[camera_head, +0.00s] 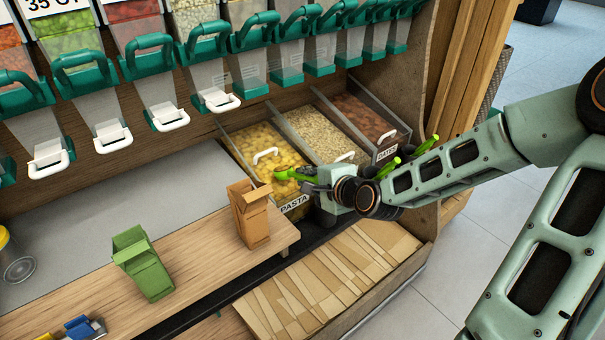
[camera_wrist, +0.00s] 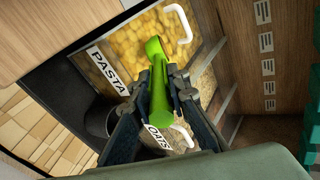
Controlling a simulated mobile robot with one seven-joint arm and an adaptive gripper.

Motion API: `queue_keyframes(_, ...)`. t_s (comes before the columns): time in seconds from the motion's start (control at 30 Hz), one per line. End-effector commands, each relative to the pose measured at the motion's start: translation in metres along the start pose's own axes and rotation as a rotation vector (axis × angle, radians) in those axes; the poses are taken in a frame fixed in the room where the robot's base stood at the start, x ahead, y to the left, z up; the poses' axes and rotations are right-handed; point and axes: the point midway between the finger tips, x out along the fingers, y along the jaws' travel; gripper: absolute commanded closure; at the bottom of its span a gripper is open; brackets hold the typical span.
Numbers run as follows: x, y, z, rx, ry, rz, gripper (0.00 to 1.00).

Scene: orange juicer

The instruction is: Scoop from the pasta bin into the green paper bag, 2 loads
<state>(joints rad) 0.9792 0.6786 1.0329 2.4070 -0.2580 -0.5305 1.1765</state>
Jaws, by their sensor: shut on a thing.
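The pasta bin (camera_head: 290,210), labelled PASTA, holds yellow pasta under a clear lid with a white handle; it also shows in the wrist view (camera_wrist: 108,72). My gripper (camera_head: 304,177) is at the front of the pasta and oats bins, shut on a bright green scoop (camera_head: 287,174). In the wrist view, the green scoop (camera_wrist: 158,88) sits between the two dark fingers, its far end over the pasta bin. I cannot tell whether the scoop holds pasta. The green paper bag (camera_head: 146,265) stands upright on the wooden counter at left, apart from my gripper.
A brown paper bag (camera_head: 251,218) stands between the green bag and the pasta bin. The oats bin (camera_head: 311,135) and dates bin (camera_head: 362,122) lie right of the pasta. Green-handled dispensers (camera_head: 151,60) hang above. A tray of flat brown bags (camera_head: 330,275) is below.

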Motion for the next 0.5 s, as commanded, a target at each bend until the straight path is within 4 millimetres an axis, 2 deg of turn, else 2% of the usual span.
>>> queue_keyframes(0.5, -0.034, -0.012, -0.001, 0.008, -0.012, -0.064, 1.00)
